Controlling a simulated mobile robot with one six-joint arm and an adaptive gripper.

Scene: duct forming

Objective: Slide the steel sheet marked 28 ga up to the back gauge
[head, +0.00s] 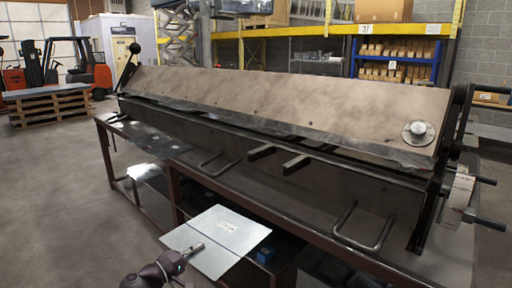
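A pale grey steel sheet (205,228) with a small white label is in the lower middle of the head view, in front of the machine's front edge. The label's print is too small to read. My gripper (197,247) reaches in from the bottom and its tip overlaps the sheet's near left part. I cannot tell whether it grips the sheet, touches it or is above it. The long sheet-metal brake (290,105) stands behind, with a brown clamping beam. I cannot make out a back gauge for certain.
Two dark bars (297,164) and two loop handles (362,232) stick out from the brake's front. A lower shelf holds other sheets (143,171) and a small blue block (265,254). A pallet (48,104) and forklift stand far left. The floor at left is clear.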

